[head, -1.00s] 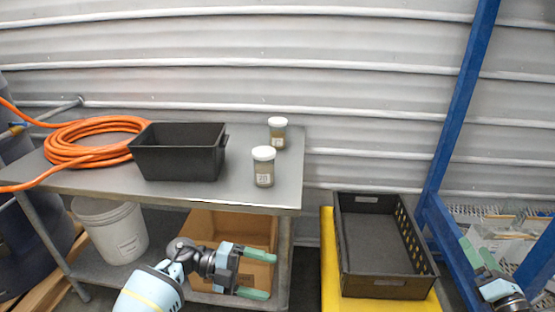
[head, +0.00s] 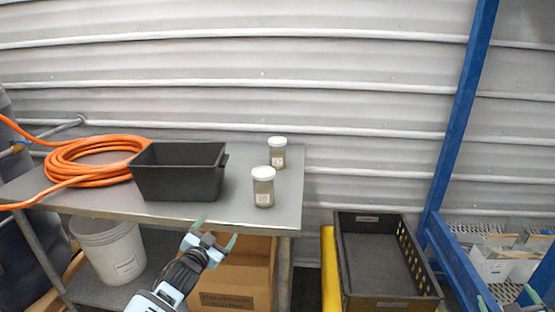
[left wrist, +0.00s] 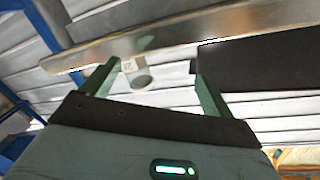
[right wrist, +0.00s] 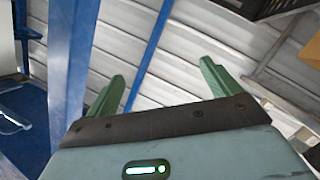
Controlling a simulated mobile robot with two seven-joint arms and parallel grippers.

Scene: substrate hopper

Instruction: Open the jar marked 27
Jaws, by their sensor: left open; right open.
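Two small clear jars with white lids and brownish contents stand upright on the metal table. The front jar (head: 263,190) is nearer the table's front edge, and the back jar (head: 277,153) stands behind it. Both labels are too small to read surely. My left gripper (head: 214,234) is open and empty at the table's front edge, left of and below the jars. One jar (left wrist: 138,76) shows beyond its fingers (left wrist: 152,78) in the left wrist view. My right gripper (right wrist: 163,75) is open and empty; the head view shows only part of it at the lower right.
A black bin (head: 180,181) and a coiled orange hose (head: 75,165) sit on the table (head: 235,207), left of the jars. A bucket (head: 110,250) and a cardboard box (head: 238,275) are below. A black crate (head: 410,262) and blue frame (head: 455,125) stand right.

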